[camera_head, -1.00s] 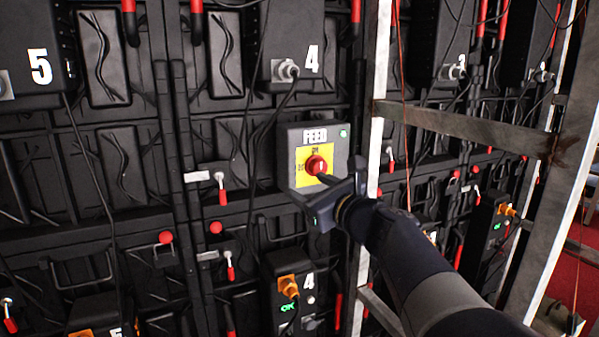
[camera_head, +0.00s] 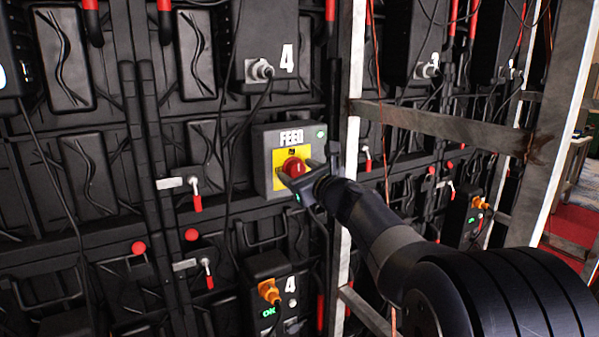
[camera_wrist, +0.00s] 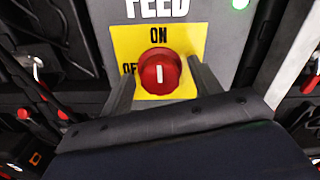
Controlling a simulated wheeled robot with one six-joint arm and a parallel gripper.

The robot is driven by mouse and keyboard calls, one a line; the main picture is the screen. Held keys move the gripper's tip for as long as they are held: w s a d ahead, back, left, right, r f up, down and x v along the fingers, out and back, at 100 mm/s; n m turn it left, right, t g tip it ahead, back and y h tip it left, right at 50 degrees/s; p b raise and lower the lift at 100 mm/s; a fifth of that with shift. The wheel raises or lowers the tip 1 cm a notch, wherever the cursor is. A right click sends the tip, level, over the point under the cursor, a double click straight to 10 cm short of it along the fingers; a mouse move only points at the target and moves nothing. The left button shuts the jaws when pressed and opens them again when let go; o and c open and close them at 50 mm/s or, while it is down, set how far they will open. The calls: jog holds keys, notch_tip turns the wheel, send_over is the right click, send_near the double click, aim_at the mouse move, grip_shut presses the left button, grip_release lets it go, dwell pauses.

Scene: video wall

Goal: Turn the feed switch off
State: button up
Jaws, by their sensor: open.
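The feed switch is a red round knob (camera_head: 293,167) on a yellow plate (camera_wrist: 195,42), set in a grey box marked FEED (camera_head: 262,150). In the wrist view the knob (camera_wrist: 159,72) has a white mark that stands upright, toward ON at the top. OFF, at the left, is partly hidden by a finger. A green light (camera_wrist: 240,4) glows at the box's upper right. My gripper (camera_head: 296,174) is open at the box, with one finger on each side of the knob. Gaps show beside the knob in the wrist view; I cannot tell whether either finger touches it.
A metal frame post (camera_head: 343,215) stands just right of the box, close to my arm, with a crossbar (camera_head: 440,122) to its right. Cables hang left of the box. A unit marked 4 (camera_head: 265,292) sits below, and red-handled latches (camera_head: 197,200) are at the left.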

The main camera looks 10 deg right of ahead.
jog(key=c, duration=1)
jog(key=shift+b, duration=0.3)
jog(key=n+b, duration=0.2)
jog(key=shift+f+n+b, duration=0.2)
jog(key=shift+n+b, duration=0.1)
jog(key=shift+n, duration=0.1)
jog(key=n+b, duration=0.4)
jog(key=n, duration=0.1)
jog(key=shift+b, duration=0.4)
jog(key=n+b, duration=0.4)
jog(key=n, duration=0.1)
jog(key=shift+n, duration=0.4)
jog(key=shift+r+n+b, duration=0.1)
jog(key=shift+n+b, duration=1.45)
jog(key=shift+n, duration=0.65)
